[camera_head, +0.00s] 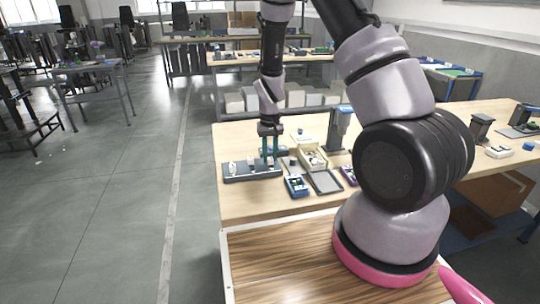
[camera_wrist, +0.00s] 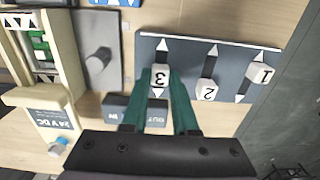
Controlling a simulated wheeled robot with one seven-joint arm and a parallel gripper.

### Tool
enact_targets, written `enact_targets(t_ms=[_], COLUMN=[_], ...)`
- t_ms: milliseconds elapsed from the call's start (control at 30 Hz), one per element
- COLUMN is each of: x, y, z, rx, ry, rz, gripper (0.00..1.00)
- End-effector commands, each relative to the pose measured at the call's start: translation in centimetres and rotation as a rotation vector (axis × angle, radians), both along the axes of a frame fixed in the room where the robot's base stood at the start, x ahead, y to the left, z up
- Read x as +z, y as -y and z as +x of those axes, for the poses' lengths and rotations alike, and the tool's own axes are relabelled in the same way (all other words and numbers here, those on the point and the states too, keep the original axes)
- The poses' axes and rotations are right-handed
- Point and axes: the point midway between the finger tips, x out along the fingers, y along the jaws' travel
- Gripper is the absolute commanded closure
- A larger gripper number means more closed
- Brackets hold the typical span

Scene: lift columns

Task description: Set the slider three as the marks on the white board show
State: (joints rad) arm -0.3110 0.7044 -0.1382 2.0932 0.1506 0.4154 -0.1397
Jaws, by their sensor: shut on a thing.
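The dark grey slider panel (camera_wrist: 183,63) carries three slots with white arrowheads at the ends and white numbered knobs. In the wrist view its numbers appear upside down. Slider three's knob (camera_wrist: 160,77) sits near the middle of its slot, between the green fingers of my gripper (camera_wrist: 165,92), which is shut on it. Knob two (camera_wrist: 206,90) is toward the lower end of its slot. Knob one (camera_wrist: 262,72) is toward the upper end. The head view shows the panel (camera_head: 238,179) at the table's left front, with my gripper (camera_head: 270,152) over it. I cannot make out the white board's marks.
In the wrist view, a beige box labelled 24 V DC (camera_wrist: 55,118) and a grey plate with a round knob (camera_wrist: 98,62) lie left of the panel. In the head view, a blue device (camera_head: 296,186) and a dark tray (camera_head: 325,182) stand close right. Bare wood lies in front.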

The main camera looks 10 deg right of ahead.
Motion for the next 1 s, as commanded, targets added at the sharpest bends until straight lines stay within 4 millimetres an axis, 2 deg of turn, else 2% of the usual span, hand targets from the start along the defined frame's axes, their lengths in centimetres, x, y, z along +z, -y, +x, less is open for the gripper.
enact_targets(t_ms=[433,633,867,900,967,1000], x=[0.0,0.0,0.0,0.0,-0.1,-0.1], y=[0.0,0.0,0.0,0.0,0.0,0.0], z=[0.0,-1.9,-2.2,-2.2,-2.2,-2.2], rx=[0.000,0.000,-0.001,-0.001,-0.001,-0.001], ry=[0.001,-0.001,-0.004,-0.005,-0.005,-0.004], rz=[0.000,0.000,0.000,0.000,0.000,0.000], gripper=[1.00,1.00,1.00,0.65,0.43,0.43])
